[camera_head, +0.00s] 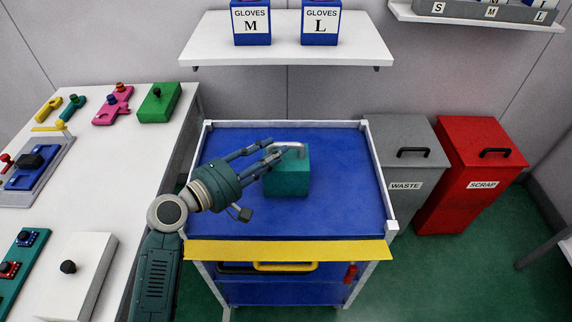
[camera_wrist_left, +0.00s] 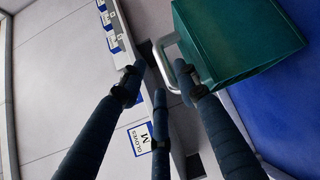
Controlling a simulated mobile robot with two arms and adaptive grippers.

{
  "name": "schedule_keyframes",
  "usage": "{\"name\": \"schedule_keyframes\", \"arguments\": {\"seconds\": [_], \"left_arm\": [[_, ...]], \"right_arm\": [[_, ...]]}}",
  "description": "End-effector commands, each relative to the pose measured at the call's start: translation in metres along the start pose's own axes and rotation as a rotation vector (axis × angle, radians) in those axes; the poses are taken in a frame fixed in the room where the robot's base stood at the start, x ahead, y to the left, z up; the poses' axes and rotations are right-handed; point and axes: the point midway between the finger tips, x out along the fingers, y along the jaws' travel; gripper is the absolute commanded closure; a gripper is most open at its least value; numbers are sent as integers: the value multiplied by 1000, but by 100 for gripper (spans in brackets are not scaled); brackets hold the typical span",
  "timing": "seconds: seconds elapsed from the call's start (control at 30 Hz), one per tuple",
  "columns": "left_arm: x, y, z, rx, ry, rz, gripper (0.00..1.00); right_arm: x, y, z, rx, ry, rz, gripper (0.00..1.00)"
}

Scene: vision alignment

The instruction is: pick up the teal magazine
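The teal magazine (camera_head: 288,176) is a box with a pale metal handle (camera_head: 294,146) on top, standing on the blue top of the cart (camera_head: 340,205). In the left wrist view the magazine (camera_wrist_left: 225,40) is at the upper right. There the three fingers of the left gripper (camera_wrist_left: 160,75) are spread apart, with the handle (camera_wrist_left: 168,62) just by the tips. I cannot tell whether a finger touches it. The right gripper is not in view.
The cart top has a raised pale rim and a yellow front edge (camera_head: 290,251). A white table (camera_head: 130,160) with several parts stands at left. A glove shelf (camera_head: 285,52) is behind. Grey waste (camera_head: 405,170) and red scrap (camera_head: 470,175) bins stand at right.

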Motion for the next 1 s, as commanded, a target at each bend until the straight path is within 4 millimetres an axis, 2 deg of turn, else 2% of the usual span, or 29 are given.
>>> {"name": "schedule_keyframes", "arguments": {"seconds": [0.17,0.5,0.77,0.8,0.93,0.97,1.0], "left_arm": [[13,1,0,2,0,0,68],[59,1,0,1,0,0,68],[63,0,0,3,1,-1,68],[63,0,0,3,1,-1,70],[62,0,0,3,1,-1,96],[62,0,0,3,1,-1,100],[62,-1,0,3,1,-1,100]], "right_arm": [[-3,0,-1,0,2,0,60],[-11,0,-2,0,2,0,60],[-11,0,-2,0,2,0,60],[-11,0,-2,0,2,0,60],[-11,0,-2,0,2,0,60],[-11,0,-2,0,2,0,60],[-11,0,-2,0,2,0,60]]}}
